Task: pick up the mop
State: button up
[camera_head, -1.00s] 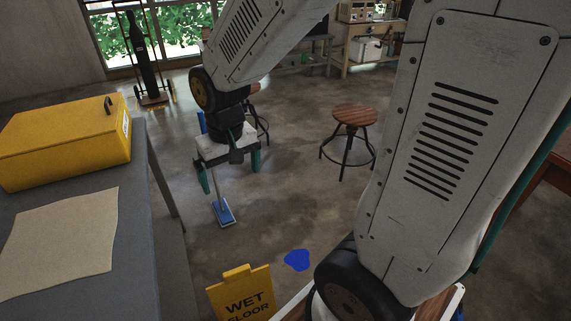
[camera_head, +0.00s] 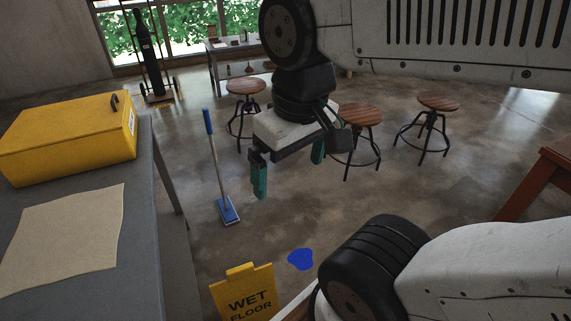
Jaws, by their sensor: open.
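The mop (camera_head: 218,165) stands nearly upright on the concrete floor, left of centre in the head view. It has a blue grip at the top, a thin pale pole and a flat blue head on the floor. My gripper (camera_head: 289,172) hangs to the right of the mop in the picture, its two teal fingers spread apart and pointing down. The gripper is open with nothing between its fingers. The mop is in full view and apart from the fingers.
A yellow wet floor sign (camera_head: 243,290) stands in front, near a blue spill (camera_head: 300,259). A grey table (camera_head: 140,230) with a yellow box (camera_head: 70,140) is on the left. Several stools, including one stool (camera_head: 436,103), stand behind. A red-brown table (camera_head: 530,185) is at right.

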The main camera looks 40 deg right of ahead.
aim_at(227, 212)
jog(key=z, duration=0.15)
jog(key=k, duration=0.6)
jog(key=z, duration=1.25)
jog(key=i, duration=2)
